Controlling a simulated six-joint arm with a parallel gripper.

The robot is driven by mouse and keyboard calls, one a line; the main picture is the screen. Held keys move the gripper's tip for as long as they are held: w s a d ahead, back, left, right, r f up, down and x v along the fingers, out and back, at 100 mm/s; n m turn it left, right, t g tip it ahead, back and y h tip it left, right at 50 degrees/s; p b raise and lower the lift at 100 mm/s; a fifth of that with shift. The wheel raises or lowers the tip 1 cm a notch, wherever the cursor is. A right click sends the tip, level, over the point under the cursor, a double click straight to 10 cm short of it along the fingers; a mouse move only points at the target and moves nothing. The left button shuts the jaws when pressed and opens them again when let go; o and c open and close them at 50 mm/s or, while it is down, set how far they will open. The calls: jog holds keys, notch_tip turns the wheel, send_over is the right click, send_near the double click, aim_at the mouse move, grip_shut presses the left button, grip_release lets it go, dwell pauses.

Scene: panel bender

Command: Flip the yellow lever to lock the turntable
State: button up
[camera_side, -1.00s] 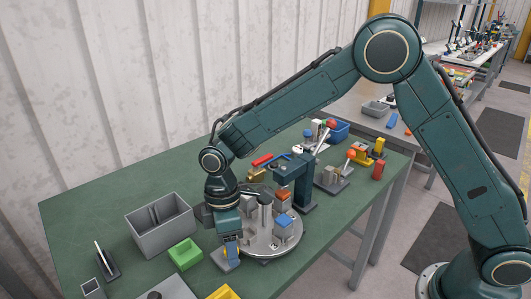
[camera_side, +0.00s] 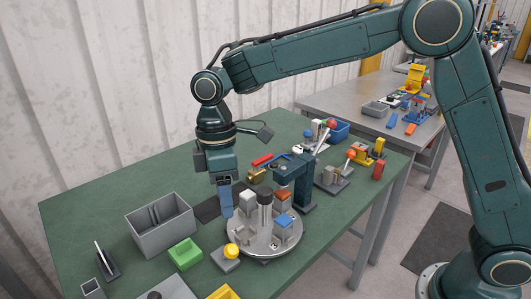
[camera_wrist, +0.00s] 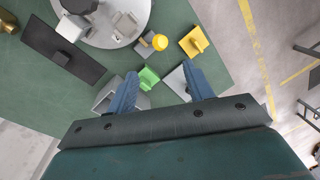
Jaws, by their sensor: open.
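The yellow lever shows as a round yellow knob (camera_side: 231,250) on a small grey base (camera_side: 225,262) at the front left edge of the turntable. It also shows in the wrist view as a yellow knob (camera_wrist: 160,42). The turntable (camera_side: 262,243) is a round grey disc carrying several blocks and a dark-topped post; part of it shows at the top of the wrist view (camera_wrist: 100,38). My gripper (camera_side: 226,207) points down with blue fingers, above and behind the knob, apart from it. In the wrist view my gripper (camera_wrist: 162,87) is open and empty.
A grey divided bin (camera_side: 160,234) and a green tray (camera_side: 185,254) stand left of the turntable. A dark teal press-like post (camera_side: 303,185) stands at its right. A black plate (camera_side: 207,210) lies behind my gripper. The green table's back left is clear.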

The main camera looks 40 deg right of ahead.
jog(key=s+d+r+m+t, duration=0.4)
jog(key=s+d+r+m, duration=0.3)
jog(key=s+d+r, duration=0.4)
jog(key=shift+s+d+y, duration=0.3)
jog(key=shift+s+d, duration=0.8)
jog(key=shift+d, duration=1.1)
jog(key=shift+s+d+r+m, duration=0.1)
jog(key=shift+r+m, duration=0.05)
jog(key=shift+m, duration=0.15)
